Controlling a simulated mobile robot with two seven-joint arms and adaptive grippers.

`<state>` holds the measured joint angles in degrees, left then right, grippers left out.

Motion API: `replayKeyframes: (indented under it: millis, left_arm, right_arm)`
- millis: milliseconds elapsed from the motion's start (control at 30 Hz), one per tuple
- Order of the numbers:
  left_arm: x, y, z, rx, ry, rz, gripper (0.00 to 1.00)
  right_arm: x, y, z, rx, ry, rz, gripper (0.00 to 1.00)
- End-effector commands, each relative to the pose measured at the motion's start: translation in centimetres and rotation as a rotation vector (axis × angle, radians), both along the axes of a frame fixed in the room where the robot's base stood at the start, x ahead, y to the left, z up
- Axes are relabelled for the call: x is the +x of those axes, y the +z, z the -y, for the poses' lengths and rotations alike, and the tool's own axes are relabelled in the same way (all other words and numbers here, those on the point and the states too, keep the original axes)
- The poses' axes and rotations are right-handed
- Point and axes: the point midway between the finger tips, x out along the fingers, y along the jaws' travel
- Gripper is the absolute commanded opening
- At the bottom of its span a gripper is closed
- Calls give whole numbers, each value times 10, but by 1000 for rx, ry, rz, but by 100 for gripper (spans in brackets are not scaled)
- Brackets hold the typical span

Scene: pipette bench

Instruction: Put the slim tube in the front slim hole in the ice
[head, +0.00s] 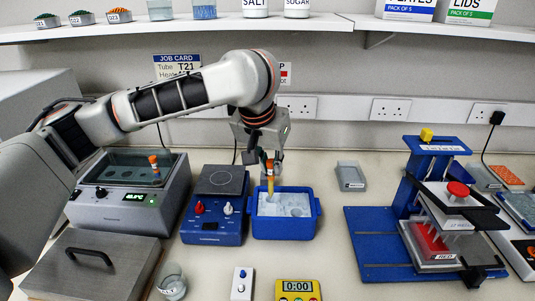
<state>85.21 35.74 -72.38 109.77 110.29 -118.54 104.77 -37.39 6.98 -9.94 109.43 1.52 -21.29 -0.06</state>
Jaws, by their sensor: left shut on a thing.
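My left gripper (267,158) points down over the blue ice box and is shut on a slim tube. The slim tube (270,183) looks amber and hangs about upright, its lower end over or at the ice. The blue ice box (316,211) holds pale ice (285,203) with darker spots that look like holes. The gap between tube tip and ice is too small to judge, and I cannot tell whether the tip is in a hole. My right gripper is not in view.
Left of the ice box is a blue hotplate (215,222), then a grey bath (125,208) with an orange-capped tube (154,164). A yellow timer (297,290) and a small white switch box (242,283) stand in front. A blue press (375,240) is to the right.

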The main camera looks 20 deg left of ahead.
Motion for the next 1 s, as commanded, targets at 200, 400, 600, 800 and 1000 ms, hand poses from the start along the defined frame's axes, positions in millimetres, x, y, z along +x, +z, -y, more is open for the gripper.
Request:
replayKeyframes:
  millis: [200, 400, 600, 800, 1000]
  left_arm:
    - [0, -11, 0, 0, -1, -3, 3]
    - [0, -24, 0, 0, -1, -3, 3]
    - [-1, -36, 0, 0, -1, -3, 3]
    - [0, -48, 0, -1, 0, -2, 3]
    - [0, -61, 0, 0, 1, -2, 3]
  right_arm:
    - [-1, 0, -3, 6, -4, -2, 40]
    - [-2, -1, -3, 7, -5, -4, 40]
    - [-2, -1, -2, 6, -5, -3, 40]
    - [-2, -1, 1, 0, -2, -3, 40]
    - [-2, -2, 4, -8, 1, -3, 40]
